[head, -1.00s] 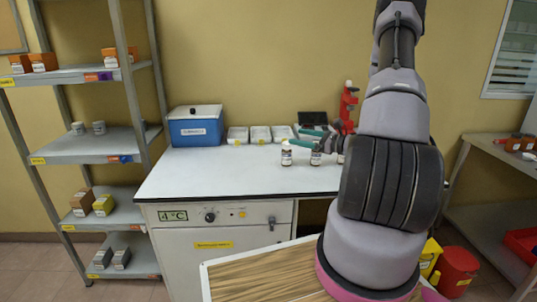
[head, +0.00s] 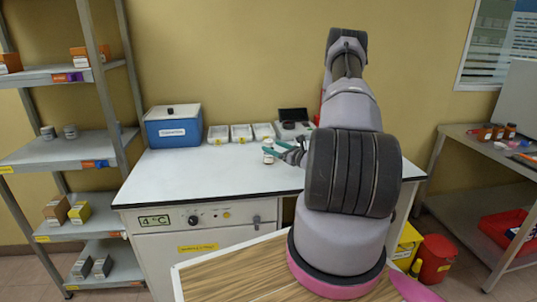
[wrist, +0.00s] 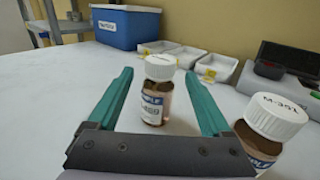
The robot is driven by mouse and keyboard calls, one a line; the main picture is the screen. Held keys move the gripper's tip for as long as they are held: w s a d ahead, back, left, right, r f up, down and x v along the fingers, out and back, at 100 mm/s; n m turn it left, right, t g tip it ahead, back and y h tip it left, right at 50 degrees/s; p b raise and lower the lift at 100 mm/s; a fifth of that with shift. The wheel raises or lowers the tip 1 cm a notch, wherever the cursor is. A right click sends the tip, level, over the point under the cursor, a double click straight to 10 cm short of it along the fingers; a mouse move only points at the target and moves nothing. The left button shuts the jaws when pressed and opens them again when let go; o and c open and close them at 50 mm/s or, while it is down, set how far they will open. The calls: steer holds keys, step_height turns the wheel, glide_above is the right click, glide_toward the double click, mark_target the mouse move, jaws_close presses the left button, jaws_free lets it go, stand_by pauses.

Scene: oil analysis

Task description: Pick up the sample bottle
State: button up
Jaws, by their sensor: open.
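A small sample bottle (wrist: 156,92) with a white cap and a blue-and-white label stands upright on the white bench, between the two green fingers of my gripper (wrist: 162,100) in the wrist view. The fingers are open and apart from it on both sides. In the head view the bottle (head: 268,152) shows at the fingertips of my gripper (head: 276,151). A second white-capped bottle (wrist: 267,132), its cap marked with writing, stands close outside the right finger; in the head view my arm hides it.
A blue cooler box (head: 173,126) and several white trays (head: 241,133) stand along the back of the bench (head: 200,178). A dark device (head: 293,122) is at the back right. The bench's left part is clear. Shelves (head: 75,146) stand left.

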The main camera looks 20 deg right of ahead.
steer(key=shift+x, duration=1.6)
jaws_close()
steer(key=shift+r, duration=0.1)
